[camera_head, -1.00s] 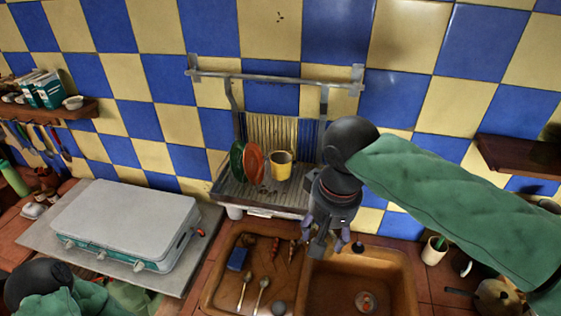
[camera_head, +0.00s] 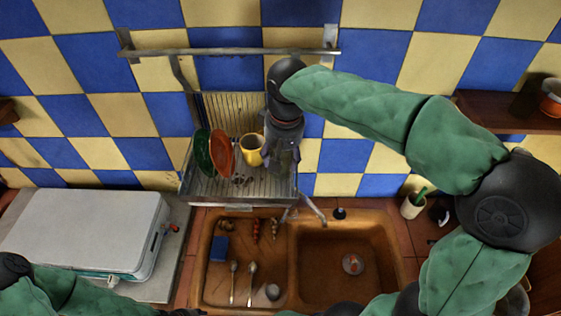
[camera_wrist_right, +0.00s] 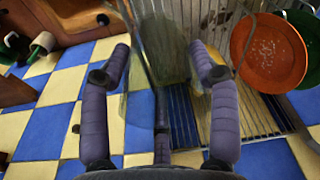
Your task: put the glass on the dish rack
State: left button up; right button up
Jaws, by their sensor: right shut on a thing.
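The dish rack (camera_head: 215,190) stands against the tiled wall behind the sink, and its grid also shows in the right wrist view (camera_wrist_right: 250,118). My right gripper (camera_head: 284,165) is over the rack's right end, beside the yellow mug. In the right wrist view my gripper's purple fingers (camera_wrist_right: 165,62) are shut on a see-through glass (camera_wrist_right: 145,75), whose faint outline shows between them. In the head view my gripper mostly hides the glass. I cannot tell whether the glass touches the rack. My left arm shows at the bottom left, but its fingers are out of view.
A green plate (camera_head: 202,153), an orange plate (camera_head: 221,152) and a yellow mug (camera_head: 250,150) occupy the rack left of my gripper. A double sink (camera_head: 297,265) with a faucet (camera_head: 312,208) lies in front. A wall rail (camera_head: 235,51) runs above.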

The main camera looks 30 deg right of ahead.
jog(key=w+f, duration=0.1)
jog(key=f, duration=0.1)
jog(key=w+d+f, duration=0.1)
jog(key=f, duration=0.2)
jog(key=w+d+f, duration=0.1)
jog(key=f, duration=0.1)
jog(key=shift+w+d+f+p, duration=0.15)
jog(key=shift+w+f+p, duration=0.15)
jog(key=shift+f+p, duration=0.05)
jog(key=shift+f, duration=0.35)
jog(key=shift+f, duration=0.1)
jog(key=shift+f, duration=0.1)
jog(key=o, duration=1.3)
jog(key=r, duration=0.4)
jog(key=s+r, duration=0.1)
jog(key=r, duration=0.7)
jog(key=shift+s+a+r, duration=0.15)
jog(key=shift+s+a, duration=0.05)
jog(key=shift+s, duration=0.2)
